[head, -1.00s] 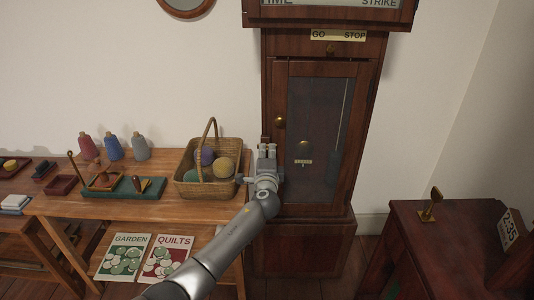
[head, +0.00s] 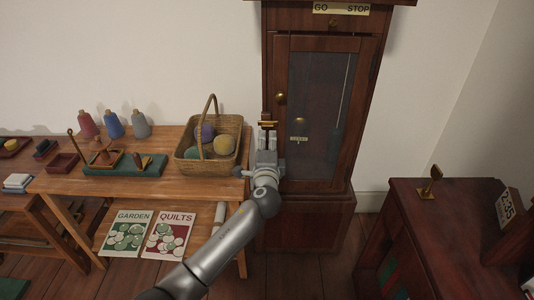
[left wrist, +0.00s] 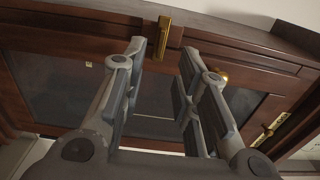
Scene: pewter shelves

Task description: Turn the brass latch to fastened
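The brass latch (head: 267,124) is on the left edge of the tall wooden clock case's door, below the round brass knob (head: 281,98). Its bar looks level in the head view. The latch also shows in the left wrist view (left wrist: 164,36), just beyond the fingertips. My left gripper (head: 267,139) is just below the latch. In the left wrist view its two fingers (left wrist: 163,58) stand apart with nothing between them, and the latch lies beyond the gap. I cannot tell whether a finger touches it. My right gripper is not in view.
Left of the clock case (head: 358,110), a wooden table holds a wicker basket (head: 188,160) of yarn balls, close beside my left gripper. Cones of thread and a green tray (head: 140,168) stand further left. A dark cabinet (head: 450,215) stands at the right.

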